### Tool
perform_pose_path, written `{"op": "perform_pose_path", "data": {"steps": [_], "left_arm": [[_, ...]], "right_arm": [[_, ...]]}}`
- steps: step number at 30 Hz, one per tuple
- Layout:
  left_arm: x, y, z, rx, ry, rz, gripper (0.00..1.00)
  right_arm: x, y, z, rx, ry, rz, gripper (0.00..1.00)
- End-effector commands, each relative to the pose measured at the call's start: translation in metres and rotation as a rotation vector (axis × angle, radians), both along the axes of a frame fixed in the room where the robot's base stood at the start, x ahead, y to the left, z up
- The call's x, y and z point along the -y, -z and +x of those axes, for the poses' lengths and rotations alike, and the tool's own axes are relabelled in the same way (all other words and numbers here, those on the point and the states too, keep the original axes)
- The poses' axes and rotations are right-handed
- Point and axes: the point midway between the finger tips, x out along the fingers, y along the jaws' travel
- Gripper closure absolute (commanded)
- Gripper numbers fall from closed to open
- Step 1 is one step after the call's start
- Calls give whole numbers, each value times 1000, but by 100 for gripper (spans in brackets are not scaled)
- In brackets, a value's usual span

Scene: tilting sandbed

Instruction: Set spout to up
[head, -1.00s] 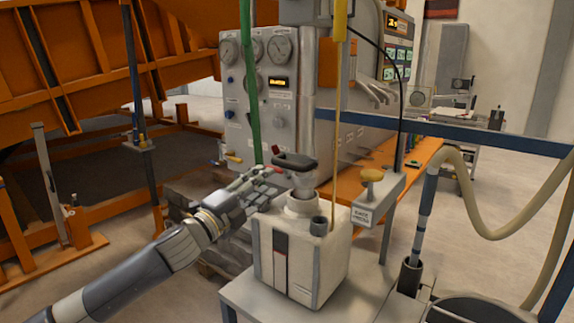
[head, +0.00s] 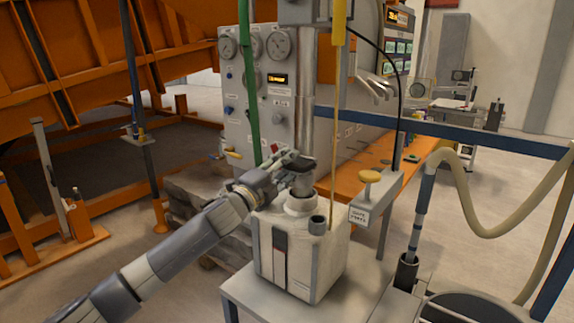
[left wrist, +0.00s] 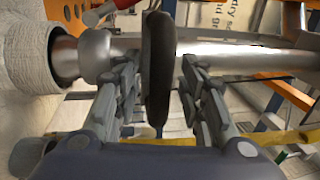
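The spout is a black, flat-ended piece (head: 303,164) on a silver neck (head: 301,184) on top of a white box-shaped container (head: 330,262). My left gripper (head: 289,162) reaches in from the left at the spout's height, and its fingers hide part of the black piece. In the left wrist view the black piece (left wrist: 158,62) lies between the two fingers of my left gripper (left wrist: 160,78). The fingers are apart, with a narrow gap on each side of the piece. The silver neck (left wrist: 97,55) shows to its left. My right gripper is not in view.
The container stands on a small grey table (head: 245,298). A gauge panel (head: 262,100) and a vertical metal column (head: 307,100) rise behind. A green strap (head: 248,90) hangs close to the hand.

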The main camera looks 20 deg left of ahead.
Motion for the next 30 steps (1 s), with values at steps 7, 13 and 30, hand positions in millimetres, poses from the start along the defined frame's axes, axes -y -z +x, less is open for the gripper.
{"op": "perform_pose_path", "data": {"steps": [7, 13, 30], "left_arm": [[0, 0, 0, 0, 0, 0, 87], [0, 0, 0, 0, 0, 0, 100], [-1, -71, 0, 9, 0, -2, 100]], "right_arm": [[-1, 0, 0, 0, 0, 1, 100], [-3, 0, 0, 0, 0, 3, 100], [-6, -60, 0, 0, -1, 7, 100]]}}
